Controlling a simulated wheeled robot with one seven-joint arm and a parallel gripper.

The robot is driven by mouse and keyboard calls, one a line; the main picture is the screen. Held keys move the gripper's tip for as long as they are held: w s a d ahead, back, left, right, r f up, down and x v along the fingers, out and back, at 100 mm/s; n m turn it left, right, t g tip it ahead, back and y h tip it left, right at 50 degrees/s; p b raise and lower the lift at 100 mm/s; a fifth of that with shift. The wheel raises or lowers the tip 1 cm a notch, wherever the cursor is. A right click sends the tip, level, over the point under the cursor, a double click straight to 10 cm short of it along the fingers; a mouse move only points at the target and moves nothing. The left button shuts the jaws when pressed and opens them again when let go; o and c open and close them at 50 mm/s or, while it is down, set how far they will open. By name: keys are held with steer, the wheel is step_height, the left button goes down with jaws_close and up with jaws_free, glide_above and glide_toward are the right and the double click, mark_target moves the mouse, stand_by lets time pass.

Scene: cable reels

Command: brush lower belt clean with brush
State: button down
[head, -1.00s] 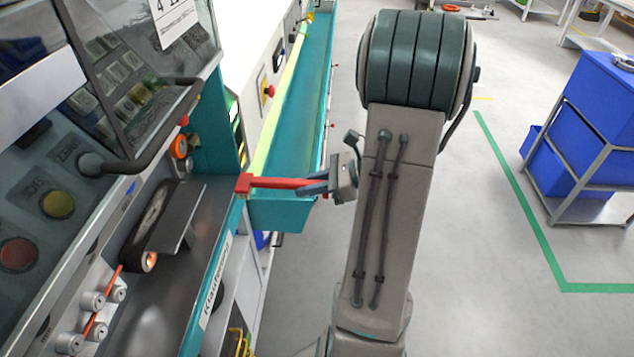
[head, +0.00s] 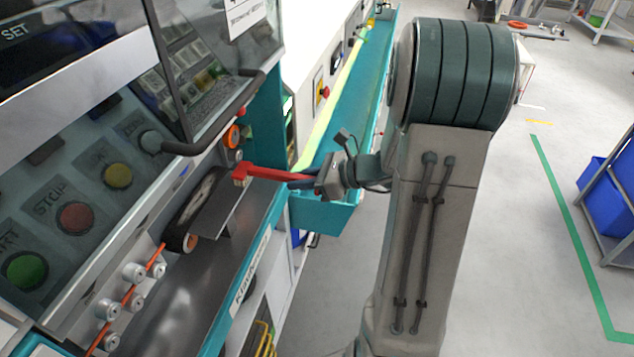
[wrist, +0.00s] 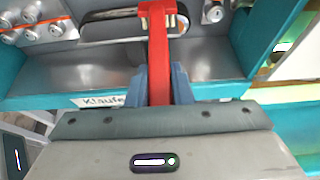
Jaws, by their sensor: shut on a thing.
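My gripper (head: 302,183) is shut on the handle of a red brush (head: 268,174). In the wrist view, the brush (wrist: 158,50) sits between the blue fingers and points away from my gripper, its head with pale bristles at the top edge. A black belt (head: 186,222) with an orange-hubbed roller runs along the machine front, partly hidden behind a dark metal plate (head: 222,198). The brush head is near the far end of this belt, seemingly apart from it. I cannot tell whether an upper belt is also in view.
A metal shelf (head: 185,300) with a teal front edge lies below the belt. Several small rollers (head: 133,272) guide an orange cable at the near side. A teal trough (head: 325,216) extends away behind my gripper. A dark handle (head: 205,145) juts out above the belt.

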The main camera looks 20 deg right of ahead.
mark_target(271, 171)
steer(key=shift+w+a+b, duration=0.25)
steer(key=shift+w+a, duration=0.7)
steer(key=shift+a, duration=0.35)
steer(key=shift+w+a+b, duration=0.2)
steer(key=shift+w+a, duration=0.75)
steer(key=shift+a, duration=0.35)
steer(key=shift+w+a+b, duration=0.25)
steer(key=shift+w+a, duration=0.7)
steer(key=shift+a, duration=0.35)
